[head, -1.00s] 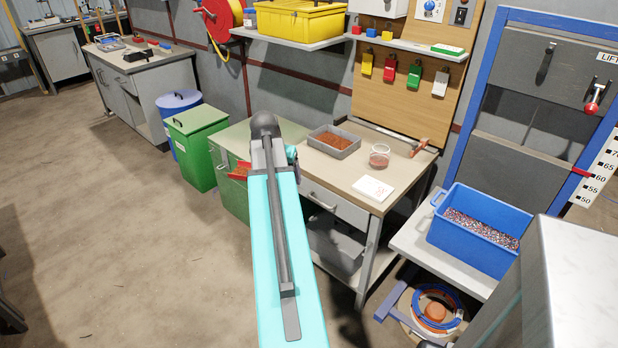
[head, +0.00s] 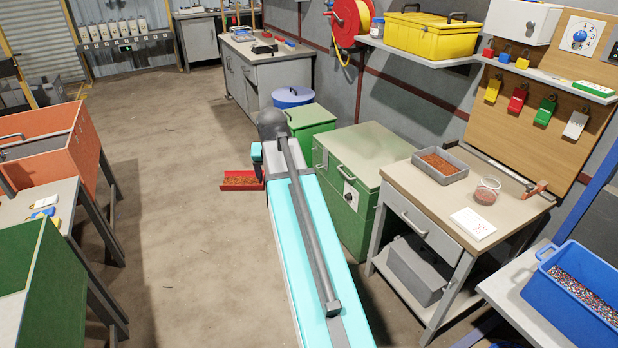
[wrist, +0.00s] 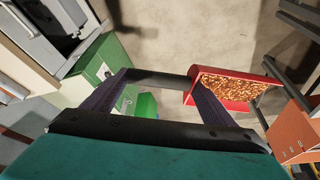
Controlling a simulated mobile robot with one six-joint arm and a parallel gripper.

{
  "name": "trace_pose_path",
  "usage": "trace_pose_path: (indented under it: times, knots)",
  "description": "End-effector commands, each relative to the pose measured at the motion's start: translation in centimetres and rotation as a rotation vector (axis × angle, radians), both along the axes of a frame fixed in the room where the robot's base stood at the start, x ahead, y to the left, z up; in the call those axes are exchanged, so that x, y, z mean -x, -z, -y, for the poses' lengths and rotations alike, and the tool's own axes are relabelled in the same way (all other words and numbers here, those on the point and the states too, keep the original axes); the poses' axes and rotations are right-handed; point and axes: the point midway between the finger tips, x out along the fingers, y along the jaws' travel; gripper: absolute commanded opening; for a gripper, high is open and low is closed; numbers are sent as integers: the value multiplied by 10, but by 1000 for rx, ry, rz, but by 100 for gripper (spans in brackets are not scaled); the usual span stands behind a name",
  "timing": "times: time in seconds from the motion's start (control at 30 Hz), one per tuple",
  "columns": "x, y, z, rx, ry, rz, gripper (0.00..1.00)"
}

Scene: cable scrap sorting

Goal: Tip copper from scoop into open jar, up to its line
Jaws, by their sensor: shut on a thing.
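The red scoop (head: 228,183) is filled with copper bits (head: 243,178) and looks about level. It also shows in the wrist view (wrist: 233,104), with its dark handle (wrist: 150,78) across the fingers. My gripper (wrist: 160,82) is shut on this handle. In the head view my arm hides most of the gripper. The scoop hangs over open floor, left of the green cabinet and well away from the jar. The clear jar (head: 487,188) stands on the workbench at right, its top apparently open, with reddish copper low inside. Its line cannot be made out.
A grey tray of copper (head: 462,176) and a white card (head: 474,223) lie near the jar on the bench (head: 423,196). A green cabinet (head: 352,205) stands left of the bench. A blue crate (head: 562,313) is at lower right. An orange bin (head: 75,150) is at left. Floor between is clear.

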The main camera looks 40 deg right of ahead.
Motion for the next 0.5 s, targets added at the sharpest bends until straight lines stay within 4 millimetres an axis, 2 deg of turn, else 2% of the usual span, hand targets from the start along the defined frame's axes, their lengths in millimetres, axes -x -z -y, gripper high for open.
trace_pose_path:
  times: [0.03,0.2,0.5]
  knots:
    - [-9,-4,-17,0,-37,4,43]
    - [-29,-12,-67,2,-150,5,43]
    - [-55,-27,-159,3,-354,9,43]
